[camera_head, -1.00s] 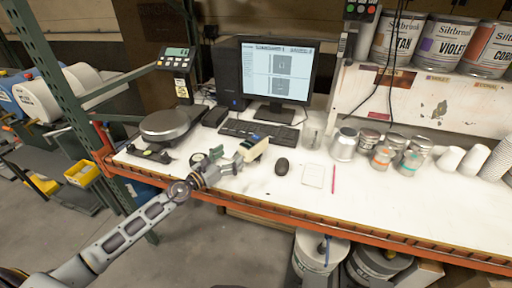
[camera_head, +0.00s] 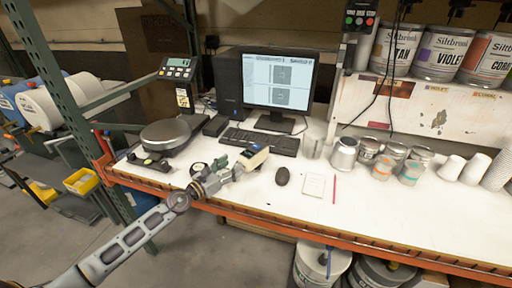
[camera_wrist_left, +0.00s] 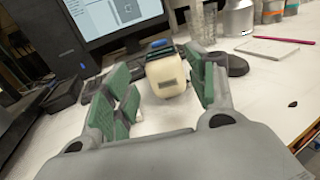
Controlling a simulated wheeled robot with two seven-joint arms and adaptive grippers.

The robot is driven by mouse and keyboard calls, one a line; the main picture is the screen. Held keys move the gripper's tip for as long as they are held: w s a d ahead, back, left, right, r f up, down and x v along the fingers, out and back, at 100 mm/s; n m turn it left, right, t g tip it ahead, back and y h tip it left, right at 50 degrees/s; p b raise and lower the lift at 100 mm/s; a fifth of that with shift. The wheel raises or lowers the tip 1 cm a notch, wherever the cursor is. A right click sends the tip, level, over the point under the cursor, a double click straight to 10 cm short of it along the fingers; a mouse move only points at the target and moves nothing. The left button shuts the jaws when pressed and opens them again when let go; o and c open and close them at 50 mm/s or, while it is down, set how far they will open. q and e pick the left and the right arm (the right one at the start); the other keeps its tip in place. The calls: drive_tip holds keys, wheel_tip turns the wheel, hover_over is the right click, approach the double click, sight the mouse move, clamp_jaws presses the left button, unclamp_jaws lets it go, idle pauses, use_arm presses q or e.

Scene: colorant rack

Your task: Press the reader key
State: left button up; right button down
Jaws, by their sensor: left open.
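The reader (camera_head: 253,156) is a small cream device lying on the white bench in front of the keyboard. In the left wrist view the reader (camera_wrist_left: 166,76) sits centrally beyond my fingers, with a grey window on its near face. A blue part (camera_wrist_left: 158,44) shows at its far top; I cannot tell whether it is the key. My left gripper (camera_head: 240,163) is just left and in front of the reader. In the wrist view the left gripper (camera_wrist_left: 163,92) is open, its green pads apart on either side of the reader. Contact cannot be told. My right gripper is not seen.
A monitor (camera_head: 279,81) and keyboard (camera_head: 260,141) stand behind the reader. A black mouse (camera_head: 282,176), a notepad (camera_head: 315,186) and a red pencil (camera_head: 335,189) lie to the right. Metal cans (camera_head: 344,153) stand further right.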

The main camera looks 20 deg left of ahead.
use_arm(q)
clamp_jaws()
idle(0.5)
idle(0.4)
idle(0.4)
